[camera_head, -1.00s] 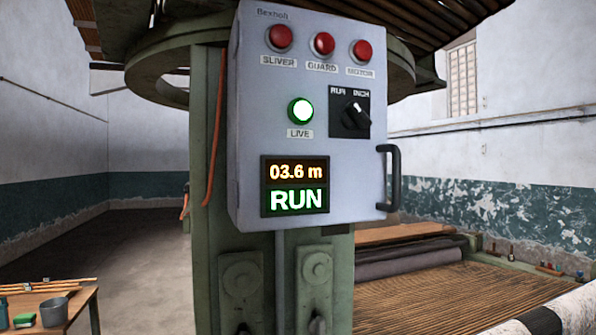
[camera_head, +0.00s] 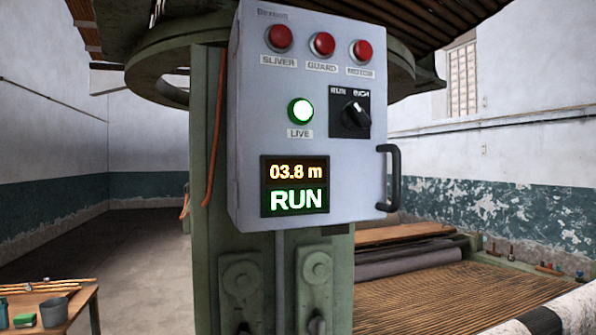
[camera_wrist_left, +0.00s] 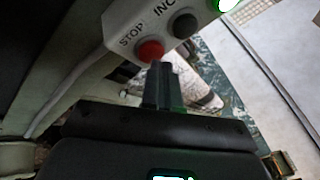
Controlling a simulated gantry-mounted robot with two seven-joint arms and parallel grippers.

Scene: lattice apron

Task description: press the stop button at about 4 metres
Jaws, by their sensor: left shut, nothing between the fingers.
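The red STOP button (camera_wrist_left: 150,51) sits on a pale control box in the left wrist view, next to a dark button (camera_wrist_left: 185,25) labelled INC, its label cut off. My left gripper (camera_wrist_left: 163,68) is shut and empty. Its fingertips are right by the lower edge of the STOP button; I cannot tell whether they touch it. In the head view the display (camera_head: 296,187) on the grey cabinet (camera_head: 350,195) reads 03.8 m and RUN. The LIVE lamp (camera_head: 301,111) glows green. Neither gripper shows in the head view.
The cabinet carries red lamps marked SLIVER (camera_head: 279,38), GUARD (camera_head: 322,44) and MOTOR (camera_head: 361,51), and a RUN/INCH selector (camera_head: 354,114). A slatted lattice (camera_head: 440,295) runs behind at right. A wooden table (camera_head: 75,315) with a bucket (camera_head: 54,311) stands at lower left.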

